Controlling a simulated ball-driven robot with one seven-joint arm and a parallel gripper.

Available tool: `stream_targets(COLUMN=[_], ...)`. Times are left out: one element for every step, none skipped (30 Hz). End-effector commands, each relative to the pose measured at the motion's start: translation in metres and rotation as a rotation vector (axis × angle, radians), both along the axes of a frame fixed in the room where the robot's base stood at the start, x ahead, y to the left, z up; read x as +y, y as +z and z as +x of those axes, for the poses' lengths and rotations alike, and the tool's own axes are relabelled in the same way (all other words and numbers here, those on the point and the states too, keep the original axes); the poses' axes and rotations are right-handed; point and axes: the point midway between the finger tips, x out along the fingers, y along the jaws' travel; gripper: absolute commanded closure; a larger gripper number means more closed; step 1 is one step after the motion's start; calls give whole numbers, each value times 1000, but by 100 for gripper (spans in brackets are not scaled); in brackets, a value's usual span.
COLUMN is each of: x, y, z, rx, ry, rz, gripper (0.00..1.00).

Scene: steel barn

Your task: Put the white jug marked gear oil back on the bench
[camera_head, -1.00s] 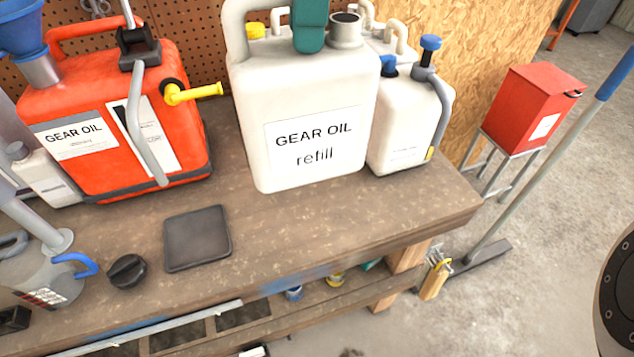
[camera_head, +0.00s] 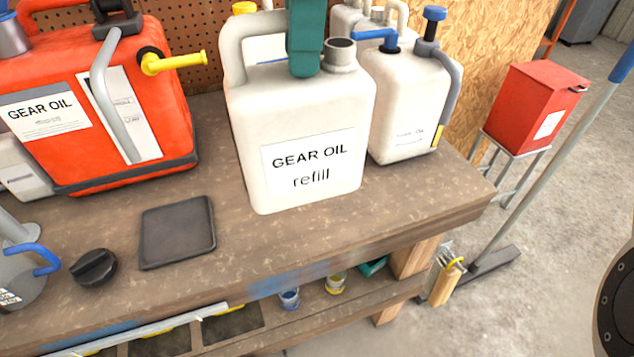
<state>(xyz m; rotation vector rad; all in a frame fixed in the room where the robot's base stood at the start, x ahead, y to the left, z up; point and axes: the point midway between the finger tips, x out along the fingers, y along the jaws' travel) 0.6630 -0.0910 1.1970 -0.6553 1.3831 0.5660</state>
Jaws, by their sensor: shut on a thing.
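The white jug (camera_head: 300,120) marked "GEAR OIL refill" is upright over the right part of the wooden bench (camera_head: 300,230). Its base appears at or very near the bench top; I cannot tell whether it touches. Its grey-rimmed neck (camera_head: 341,55) is open. A teal finger of my gripper (camera_head: 303,38) crosses the jug's top handle, and the gripper is shut on it. The rest of the gripper is out of frame or hidden. A black cap (camera_head: 94,268) lies on the bench to the left.
A second white jug (camera_head: 405,110) stands close behind on the right. A red gear oil can (camera_head: 100,100) with a yellow spout stands at left. A dark square pad (camera_head: 177,232) lies left of the jug. Bare bench top lies in front of the jug.

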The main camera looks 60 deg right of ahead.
Motion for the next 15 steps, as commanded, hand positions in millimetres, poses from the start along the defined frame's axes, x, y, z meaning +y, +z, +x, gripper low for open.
stream_targets(x=[-2, -3, -7, -9, -13, -18, -23, -28, -34, -39, -44, -51, -57, -62, -69], y=[-2, -3, -4, -5, -7, -10, -12, -14, -17, -20, -22, -25, -28, -31, -34], z=[1, 2, 4, 5, 7, 10, 12, 15, 18, 21, 23, 27, 30, 32, 37], rx=[-1, -1, -1, -1, -1, -1, -1, -1, -1, -1, 0, -1, 0, 1, -1], ry=[-2, -2, -4, -5, -4, -5, -5, -5, -5, -5, -6, -6, -7, -5, -6], rz=[2, 2, 3, 4, 4, 4, 3, 4, 5, 4, 3, 4, 4, 4, 4], gripper=[100, 100, 100, 100, 100, 100, 100, 100, 100, 100, 100, 100, 100, 100, 100])
